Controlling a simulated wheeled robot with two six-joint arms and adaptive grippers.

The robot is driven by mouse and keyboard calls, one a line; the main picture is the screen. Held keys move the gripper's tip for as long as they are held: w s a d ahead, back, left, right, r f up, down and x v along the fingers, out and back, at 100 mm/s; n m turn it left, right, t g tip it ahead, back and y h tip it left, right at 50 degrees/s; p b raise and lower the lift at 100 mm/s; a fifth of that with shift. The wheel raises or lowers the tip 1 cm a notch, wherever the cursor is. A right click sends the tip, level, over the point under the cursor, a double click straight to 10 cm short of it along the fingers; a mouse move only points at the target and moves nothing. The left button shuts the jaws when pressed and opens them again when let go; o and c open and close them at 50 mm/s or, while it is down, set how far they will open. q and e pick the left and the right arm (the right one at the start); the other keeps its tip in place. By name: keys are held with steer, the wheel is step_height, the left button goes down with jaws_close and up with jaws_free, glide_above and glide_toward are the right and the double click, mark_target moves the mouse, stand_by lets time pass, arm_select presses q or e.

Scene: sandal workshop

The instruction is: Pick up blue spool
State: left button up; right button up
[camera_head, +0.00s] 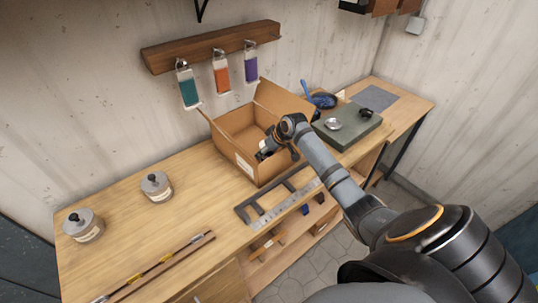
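Three thread spools hang on hooks from a wooden wall rail. The left one is teal-blue (188,90), the middle one orange (221,78), and the right one violet-blue (251,68). Which one counts as the blue spool is not clear by colour. My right gripper (267,150) reaches into the open cardboard box below the rail, apart from all three spools. Its fingers are small and partly hidden, so I cannot tell whether they are open or what they hold. My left gripper is not in view.
The cardboard box (245,166) stands open on the wooden workbench (190,195). Two lidded jars (156,189) stand at the left. A metal square tool (270,202) lies near the front edge. A grey-green slab (347,128) with small items is at the right. The bench's middle left is clear.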

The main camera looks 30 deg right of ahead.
steer(key=c, duration=0.3)
steer(key=shift+c, duration=0.2)
step_height(320, 180, up, 10)
steer(key=shift+r+b, duration=0.1)
steer(key=shift+b, duration=1)
